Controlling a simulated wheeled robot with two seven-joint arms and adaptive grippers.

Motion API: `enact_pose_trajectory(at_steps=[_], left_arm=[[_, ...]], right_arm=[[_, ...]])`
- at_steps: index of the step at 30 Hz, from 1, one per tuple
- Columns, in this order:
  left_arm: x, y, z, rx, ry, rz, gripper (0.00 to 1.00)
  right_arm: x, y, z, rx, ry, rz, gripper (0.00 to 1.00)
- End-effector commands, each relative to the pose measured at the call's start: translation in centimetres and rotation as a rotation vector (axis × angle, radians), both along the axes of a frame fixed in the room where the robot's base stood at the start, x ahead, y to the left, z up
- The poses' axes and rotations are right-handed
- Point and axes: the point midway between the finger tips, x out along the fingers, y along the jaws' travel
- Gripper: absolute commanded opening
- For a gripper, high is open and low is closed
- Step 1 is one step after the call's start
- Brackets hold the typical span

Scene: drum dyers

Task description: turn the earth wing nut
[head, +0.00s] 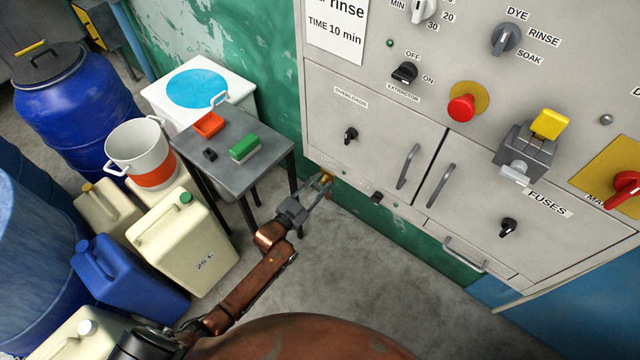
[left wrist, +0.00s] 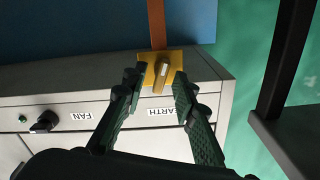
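The earth wing nut (left wrist: 161,76) is a brass-coloured piece on a yellow square plate (left wrist: 183,63), at the edge of the grey panel beside the EARTH label (left wrist: 160,111) in the left wrist view. In the head view the brass fitting (head: 326,178) shows small at the panel's lower left corner. My left gripper (left wrist: 158,82) is open, with one finger on each side of the wing nut; I cannot tell whether either finger touches it. In the head view my left gripper (head: 318,189) reaches the panel corner. My right gripper is not in view.
A FAN knob (left wrist: 45,121) sits along the panel. Door handles (head: 408,166) stick out of the cabinet. Jerrycans (head: 185,243) stand at the lower left.

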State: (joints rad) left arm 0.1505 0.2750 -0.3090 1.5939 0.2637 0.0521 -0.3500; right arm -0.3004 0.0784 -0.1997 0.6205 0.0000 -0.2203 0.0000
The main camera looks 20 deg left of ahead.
Motion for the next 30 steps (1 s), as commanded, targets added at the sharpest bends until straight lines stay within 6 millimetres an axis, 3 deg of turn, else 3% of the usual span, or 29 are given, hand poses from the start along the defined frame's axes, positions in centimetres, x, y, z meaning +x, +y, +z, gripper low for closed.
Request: enact_pose_trajectory(at_steps=[7,19,30], left_arm=[[0.11,-0.02,0.03,0.000,0.000,0.000,0.26],[0.08,0.00,0.01,0.000,0.000,0.000,0.00],[0.07,0.00,0.00,0.014,-0.004,0.000,0.00]], right_arm=[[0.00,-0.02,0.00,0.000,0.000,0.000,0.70],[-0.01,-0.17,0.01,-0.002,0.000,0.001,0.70],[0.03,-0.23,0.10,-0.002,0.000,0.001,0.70]])
